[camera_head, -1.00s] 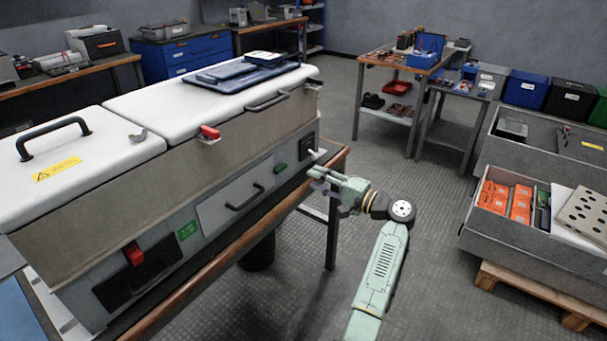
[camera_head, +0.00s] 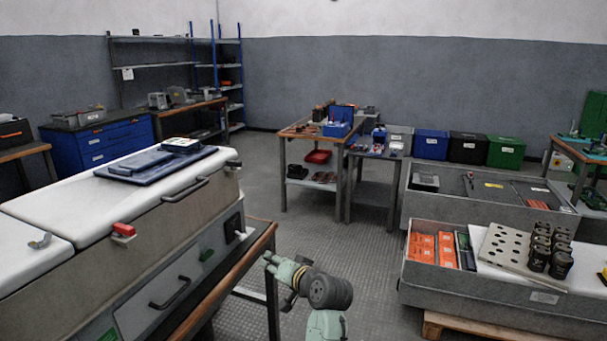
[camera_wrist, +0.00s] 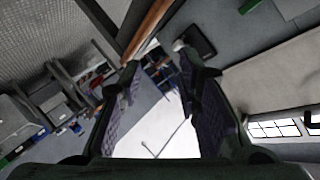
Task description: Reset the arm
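My arm (camera_head: 328,290) rises from the bottom of the head view, pale green with a dark round joint. My gripper (camera_head: 270,262) points left, in front of the bench edge, near the right end of the grey capacitor cabinet (camera_head: 150,235). It looks apart from the cabinet, though the gap is hard to judge. In the wrist view my gripper (camera_wrist: 158,85) has its two purple-padded fingers spread, with nothing between them. The lower part of my arm is out of view.
The cabinet's white lid bears a blue tray (camera_head: 160,165). A grey crate (camera_head: 500,301) with orange boxes and a perforated plate with dark cylinders stands right. Work tables (camera_head: 320,134) and blue, black and green bins stand behind. Open floor (camera_head: 330,235) lies between.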

